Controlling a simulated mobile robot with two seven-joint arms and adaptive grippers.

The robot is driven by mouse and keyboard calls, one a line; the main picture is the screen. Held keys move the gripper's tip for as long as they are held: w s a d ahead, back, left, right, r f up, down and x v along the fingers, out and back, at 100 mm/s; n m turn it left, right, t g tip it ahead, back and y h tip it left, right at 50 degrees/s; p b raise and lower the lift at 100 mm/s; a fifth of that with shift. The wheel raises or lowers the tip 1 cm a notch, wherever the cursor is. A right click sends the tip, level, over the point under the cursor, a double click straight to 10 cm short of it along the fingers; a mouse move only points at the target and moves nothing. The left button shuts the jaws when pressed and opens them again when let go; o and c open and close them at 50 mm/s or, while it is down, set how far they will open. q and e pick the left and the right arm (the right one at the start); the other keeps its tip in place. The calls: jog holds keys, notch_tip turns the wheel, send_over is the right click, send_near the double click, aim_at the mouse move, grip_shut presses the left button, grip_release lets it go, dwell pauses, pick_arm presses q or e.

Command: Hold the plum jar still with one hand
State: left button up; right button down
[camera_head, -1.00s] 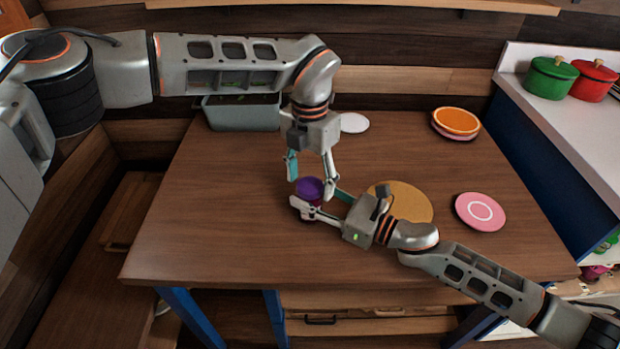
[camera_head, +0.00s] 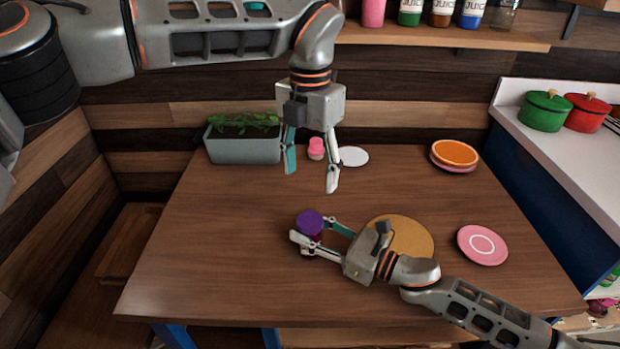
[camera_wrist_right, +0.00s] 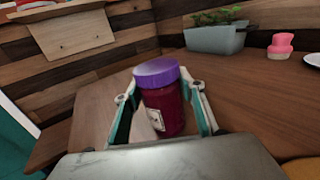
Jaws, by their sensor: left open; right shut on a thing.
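The plum jar (camera_head: 309,224) has a purple lid and a dark red body. It stands upright on the wooden table, left of the round tan mat. My right gripper (camera_head: 312,238) is shut on the jar from the right. The right wrist view shows the jar (camera_wrist_right: 165,105) between the two fingers, with a pale label on its front. My left gripper (camera_head: 311,178) is open and empty, above and behind the jar and apart from it. In the head view the right fingers hide part of the jar's body.
On the table (camera_head: 220,270) are a tan mat (camera_head: 412,236), a pink plate (camera_head: 482,245), stacked orange and pink plates (camera_head: 455,153), a white disc (camera_head: 353,156), a small pink item (camera_head: 316,148) and a grey planter (camera_head: 243,150). The table's front left is clear.

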jog(key=c, duration=1.2)
grip_release()
jog(key=shift+d, duration=0.1)
jog(key=v, duration=1.2)
